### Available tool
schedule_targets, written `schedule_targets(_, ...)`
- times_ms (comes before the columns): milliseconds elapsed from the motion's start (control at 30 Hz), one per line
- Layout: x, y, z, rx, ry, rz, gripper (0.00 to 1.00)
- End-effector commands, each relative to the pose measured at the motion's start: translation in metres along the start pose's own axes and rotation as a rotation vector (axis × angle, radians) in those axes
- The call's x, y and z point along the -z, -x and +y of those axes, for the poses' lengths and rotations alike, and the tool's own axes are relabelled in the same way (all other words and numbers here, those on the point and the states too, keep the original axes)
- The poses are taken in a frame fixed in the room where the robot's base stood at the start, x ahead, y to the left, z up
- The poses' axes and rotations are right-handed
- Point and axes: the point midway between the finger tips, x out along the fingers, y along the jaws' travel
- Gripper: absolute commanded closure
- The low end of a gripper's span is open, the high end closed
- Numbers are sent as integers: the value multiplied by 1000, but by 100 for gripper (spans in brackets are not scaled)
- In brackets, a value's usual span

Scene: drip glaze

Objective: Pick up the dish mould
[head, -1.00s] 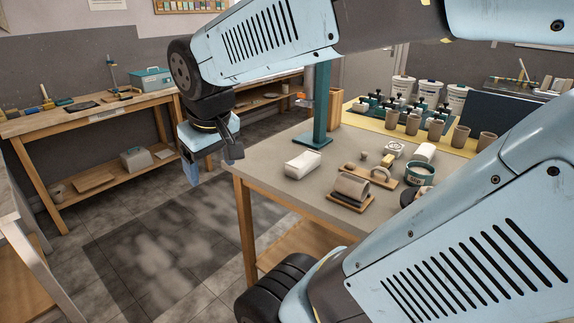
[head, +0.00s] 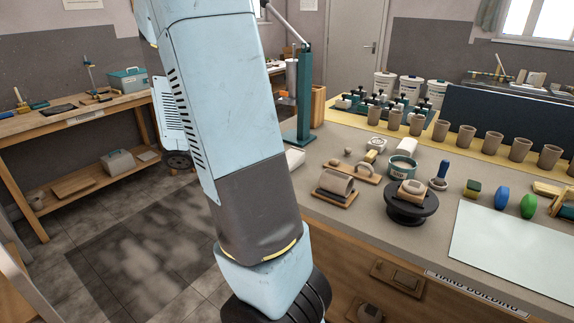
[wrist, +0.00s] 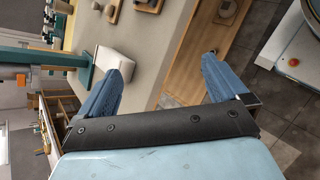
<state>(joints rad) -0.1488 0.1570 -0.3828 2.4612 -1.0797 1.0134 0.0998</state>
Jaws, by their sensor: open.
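A white block-like piece that looks like the dish mould (head: 295,158) lies on the grey table near its left end, mostly hidden behind my arm in the head view. In the wrist view, the white piece (wrist: 117,58) is just beyond the left fingertip, partly covered by that finger. My gripper (wrist: 166,61) is open and empty, with its blue fingers wide apart. The table edge runs between the fingers, and the white piece is left of the gap. My gripper is not visible in the head view.
A teal post (head: 304,95) stands behind the white piece. A cylinder on a board (head: 336,183), a teal-banded tub (head: 402,167) and a dark turntable (head: 411,207) are to the right. Several cups (head: 467,138) line the back. The table's front right holds a pale sheet (head: 515,245).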

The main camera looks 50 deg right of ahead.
Motion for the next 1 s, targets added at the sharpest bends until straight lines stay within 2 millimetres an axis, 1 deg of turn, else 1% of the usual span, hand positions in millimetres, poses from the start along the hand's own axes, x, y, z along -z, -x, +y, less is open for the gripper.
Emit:
schedule_targets(33, 5, -10, 3, -31, 44, -39, 0)
schedule_targets(200, 19, -36, 16, -148, 185, -146, 0)
schedule_targets(500, 46, -76, 39, -356, 455, -313, 0)
schedule_targets(800, 78, -105, 54, -544, 725, -436, 0)
schedule_targets(1000, 92, -114, 58, -612, 824, -471, 0)
